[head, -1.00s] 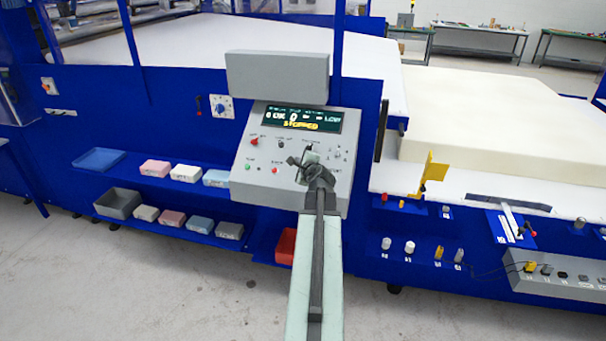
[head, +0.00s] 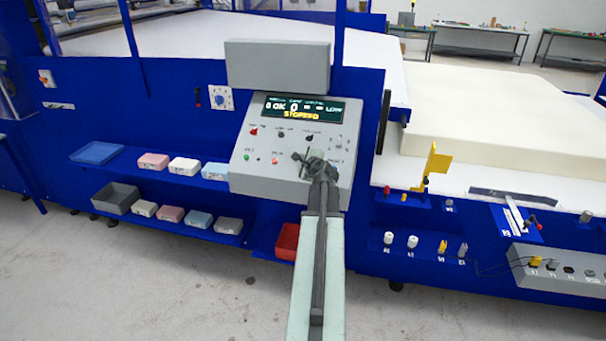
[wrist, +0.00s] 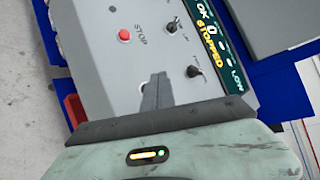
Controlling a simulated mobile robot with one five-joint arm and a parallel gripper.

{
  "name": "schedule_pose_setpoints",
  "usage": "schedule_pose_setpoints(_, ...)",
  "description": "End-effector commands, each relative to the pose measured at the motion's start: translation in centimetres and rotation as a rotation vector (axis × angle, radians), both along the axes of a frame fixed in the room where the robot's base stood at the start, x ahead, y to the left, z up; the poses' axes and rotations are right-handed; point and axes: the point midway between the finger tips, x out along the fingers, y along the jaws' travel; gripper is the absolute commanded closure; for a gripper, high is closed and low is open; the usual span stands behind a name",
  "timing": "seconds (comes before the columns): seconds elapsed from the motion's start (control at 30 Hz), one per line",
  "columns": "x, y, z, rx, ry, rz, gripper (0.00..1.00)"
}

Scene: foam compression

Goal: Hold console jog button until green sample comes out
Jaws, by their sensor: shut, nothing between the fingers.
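The grey console (head: 262,186) stands in front of the blue machine, and its display (head: 303,110) reads STOPPED in yellow. A green button (head: 247,157) and a red button (head: 275,160) sit low on its face. In the wrist view a red button (wrist: 124,34) is labelled STOP. My gripper (head: 308,158) is shut and empty, in front of the console's lower right face. It also shows in the wrist view (wrist: 155,82), over the panel below a black knob (wrist: 195,71). The jog button cannot be made out; whether the fingertips touch the panel is unclear. No green sample can be picked out.
A large cream foam block (head: 480,110) lies on the white bed at right. Small pink, white and blue blocks sit on shelves at left, with a grey bin (head: 115,198). A red bin (head: 287,242) is under the console. A yellow bracket (head: 434,163) stands at right.

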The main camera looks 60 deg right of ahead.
Motion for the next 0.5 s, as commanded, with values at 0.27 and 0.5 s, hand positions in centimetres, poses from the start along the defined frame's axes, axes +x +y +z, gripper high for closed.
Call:
schedule_pose_setpoints(0.27,0.4,-1.4,-2.4,0.0,0.0,0.0,1.0)
schedule_pose_setpoints(0.5,0.4,-1.4,-2.2,0.0,0.0,-0.001,1.0)
